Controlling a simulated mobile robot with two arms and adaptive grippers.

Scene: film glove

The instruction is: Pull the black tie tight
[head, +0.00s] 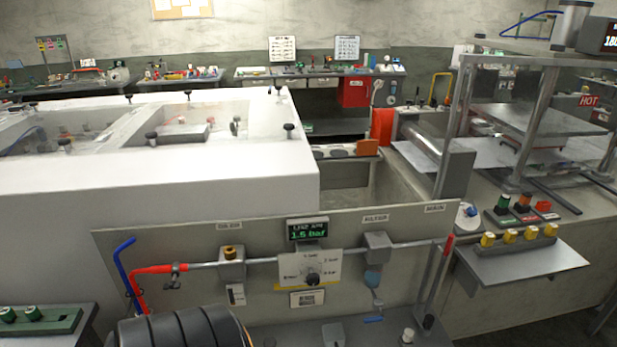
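A wall panel (265,290) stands in the foreground with a blue hose (124,262) and a red hose (150,269) at its left end. The red hose bends up and runs right to a metal pipe (203,264). A small dark fitting (175,269) sits around the joint of red hose and pipe. A thin dark strip (131,292) shows beside the two hoses, lower down; it may be the black tie, but it is too small to tell whether it is loose or tight.
A gauge (307,230) reads 1.5 bar above a dial (312,279). A large white cabinet (260,185) stands behind the panel. A shelf with yellow knobs (530,262) is at the right.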

